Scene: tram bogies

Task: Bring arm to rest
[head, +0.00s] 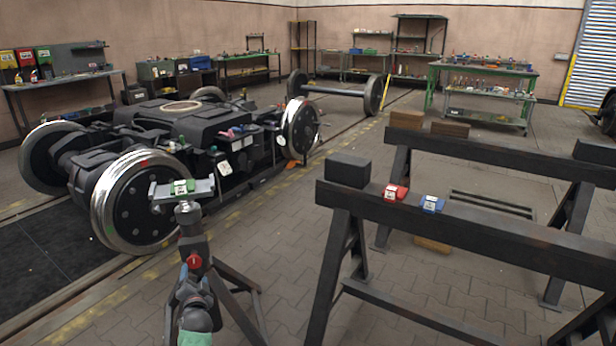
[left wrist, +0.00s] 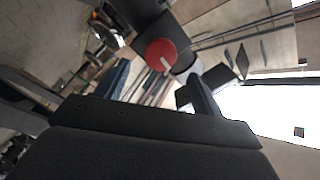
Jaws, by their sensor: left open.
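My left gripper (head: 192,281) is at the lower left of the head view, its arm rising from the bottom edge. It is open, with nothing seen held. It is close below a red knob (head: 194,261) on the dark column of a tripod stand (head: 190,242). The red knob, with a pale stripe, also shows in the left wrist view (left wrist: 161,54), beyond the dark gripper body. I cannot tell whether the gripper touches the stand. The stand carries a grey plate (head: 204,187) with a green labelled block (head: 182,187) on it. My right gripper is out of view.
A tram bogie (head: 131,200) with bright wheels stands behind the stand. Dark trestles (head: 468,226) fill the right, with a red block (head: 396,192) and a blue block (head: 432,204) on the near beam. Floor between bogie and trestles is mostly free.

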